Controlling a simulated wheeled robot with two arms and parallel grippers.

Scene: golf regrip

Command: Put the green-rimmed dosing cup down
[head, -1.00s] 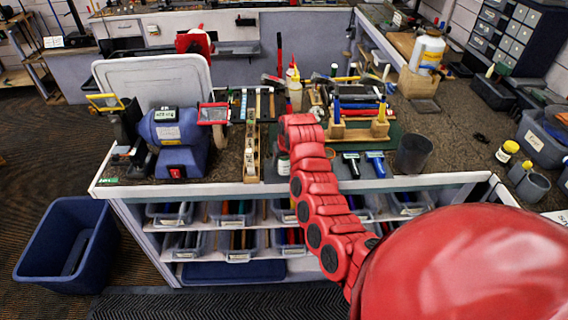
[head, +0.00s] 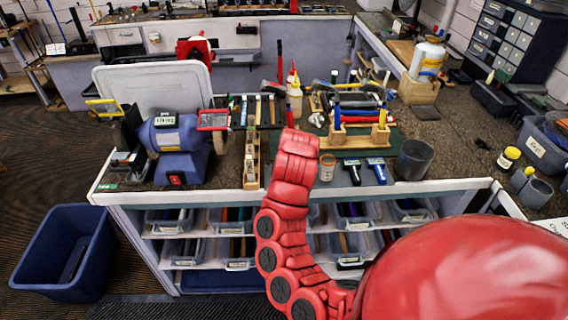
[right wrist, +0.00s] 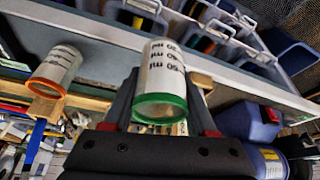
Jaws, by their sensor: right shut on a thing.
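In the right wrist view, the green-rimmed dosing cup (right wrist: 163,80) is a clear cup with dark volume markings. It sits between the two fingers of my right gripper (right wrist: 163,98), which is shut on it. The green rim faces the camera. I cannot tell whether the cup touches the bench. In the head view my red right arm reaches over the bench's front edge and hides the cup and the fingers. My left gripper is in neither view.
An orange-rimmed cup (head: 327,167) stands just right of my arm on the bench (head: 222,180). Two brushes (head: 377,170) and a grey cup (head: 414,160) are farther right. A blue grinder (head: 175,150) stands left. Open bins fill the shelves below.

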